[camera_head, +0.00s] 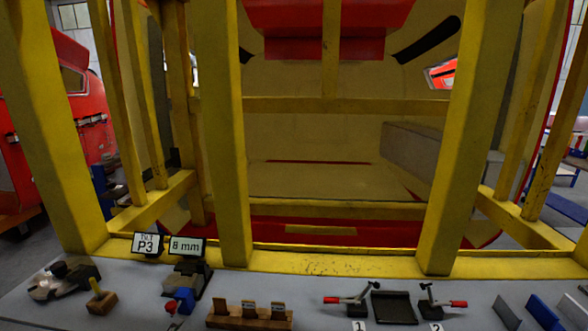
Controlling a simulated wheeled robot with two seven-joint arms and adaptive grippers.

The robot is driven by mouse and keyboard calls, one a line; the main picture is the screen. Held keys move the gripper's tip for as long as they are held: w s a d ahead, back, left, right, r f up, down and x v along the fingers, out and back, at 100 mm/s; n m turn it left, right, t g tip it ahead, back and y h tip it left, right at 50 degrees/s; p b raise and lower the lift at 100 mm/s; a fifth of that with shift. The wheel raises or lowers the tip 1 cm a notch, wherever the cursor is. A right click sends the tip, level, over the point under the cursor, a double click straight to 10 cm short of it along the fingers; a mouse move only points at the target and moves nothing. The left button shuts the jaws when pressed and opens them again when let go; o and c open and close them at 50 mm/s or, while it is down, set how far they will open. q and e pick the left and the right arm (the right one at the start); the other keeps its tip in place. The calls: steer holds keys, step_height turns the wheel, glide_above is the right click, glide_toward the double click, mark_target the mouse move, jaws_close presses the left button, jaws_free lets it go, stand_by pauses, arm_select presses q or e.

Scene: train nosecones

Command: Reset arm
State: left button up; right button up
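Neither of my grippers nor any part of my arms shows in the head view. The large nosecone (310,150) stands behind a yellow frame (232,140); its dull yellow face and red parts show between the posts. A grey bench (330,268) runs along the bottom of the view. Two clamps with red handles, a left one (357,303) and a right one (428,303), stand on it beside the tags 1 and 2. A black tray (394,307) lies between them.
A black-and-blue device (187,282), a wooden rack (232,315), a yellow-handled block (100,300) and an unclear metal tool (62,280) are on the left. Blue and grey plates (543,312) are at right.

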arm_select(q)
steer(key=s+d+f+n+g+h, duration=0.1)
steer(key=s+d+f+n+g, duration=0.1)
steer(key=s+f+g, duration=0.35)
steer(key=s+d+f+n+g+h, duration=0.1)
steer(key=s+d+f+g, duration=0.15)
steer(key=s, duration=0.65)
step_height(320, 180, down, 33)
steer(key=s, duration=0.3)
steer(key=s+a+f+g, duration=0.1)
steer(key=s+a+f, duration=0.1)
steer(key=s+f, duration=0.8)
steer(key=s+a+f, duration=0.1)
steer(key=s+f, duration=0.9)
steer(key=s, duration=0.2)
steer(key=shift+s+a+f+g, duration=0.2)
steer(key=shift+a+f+g, duration=0.05)
steer(key=shift+a+g, duration=0.15)
